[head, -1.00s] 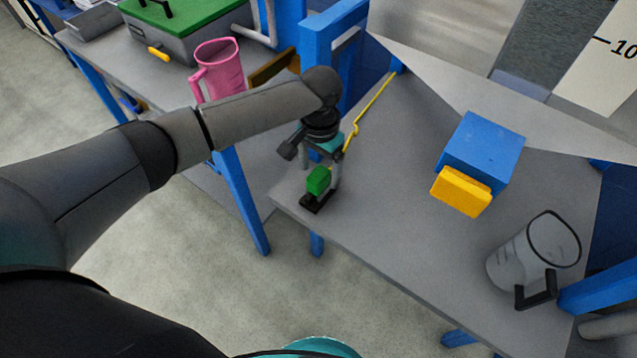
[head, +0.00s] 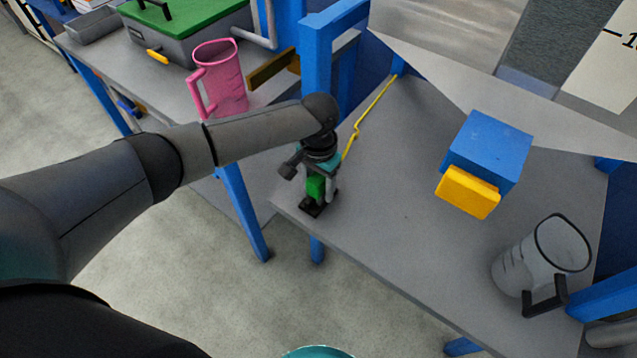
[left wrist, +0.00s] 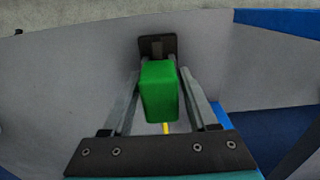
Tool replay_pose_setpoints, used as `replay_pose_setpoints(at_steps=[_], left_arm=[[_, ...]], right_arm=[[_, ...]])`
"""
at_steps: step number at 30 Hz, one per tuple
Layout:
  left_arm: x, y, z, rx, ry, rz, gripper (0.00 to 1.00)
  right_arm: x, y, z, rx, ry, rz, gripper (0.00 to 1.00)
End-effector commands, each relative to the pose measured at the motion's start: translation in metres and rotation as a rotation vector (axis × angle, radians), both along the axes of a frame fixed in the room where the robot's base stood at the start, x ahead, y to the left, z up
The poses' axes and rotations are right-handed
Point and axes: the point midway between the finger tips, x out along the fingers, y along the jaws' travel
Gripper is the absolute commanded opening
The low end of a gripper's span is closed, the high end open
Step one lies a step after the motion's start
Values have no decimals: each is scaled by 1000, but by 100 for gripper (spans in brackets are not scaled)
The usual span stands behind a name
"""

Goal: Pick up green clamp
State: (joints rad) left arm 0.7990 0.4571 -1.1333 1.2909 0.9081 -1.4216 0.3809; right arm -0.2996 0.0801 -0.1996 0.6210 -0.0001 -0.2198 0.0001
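The green clamp (head: 316,188) stands at the near left corner of the grey table, a green block above a small black base (head: 316,208). My left gripper (head: 321,194) is directly over it, pointing down. In the left wrist view the green clamp (left wrist: 160,92) is between the two fingers of my left gripper (left wrist: 162,68), with a small gap showing beside the block. The fingers look open around it. The black base shows beyond the fingertips. My right gripper is not in view.
A blue box with a yellow front (head: 484,160) and a clear jug (head: 545,257) stand further right on the grey table (head: 395,215). A yellow rod (head: 368,117) lies behind my gripper. A pink jug (head: 220,80) stands on the other table. The table's middle is clear.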

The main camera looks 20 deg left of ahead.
Motion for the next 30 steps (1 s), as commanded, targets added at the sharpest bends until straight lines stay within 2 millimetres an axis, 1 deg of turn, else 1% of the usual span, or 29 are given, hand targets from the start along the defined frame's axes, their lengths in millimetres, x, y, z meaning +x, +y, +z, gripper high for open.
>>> replay_pose_setpoints(at_steps=[1,2,15,26,30], left_arm=[[0,0,0,0,0,0,52],[0,0,0,0,0,0,49],[0,0,0,0,0,0,0],[0,0,1,0,-1,1,0],[1,0,7,-1,-2,1,0]], right_arm=[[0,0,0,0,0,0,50],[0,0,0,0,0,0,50],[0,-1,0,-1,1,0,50],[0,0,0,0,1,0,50],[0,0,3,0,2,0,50]])
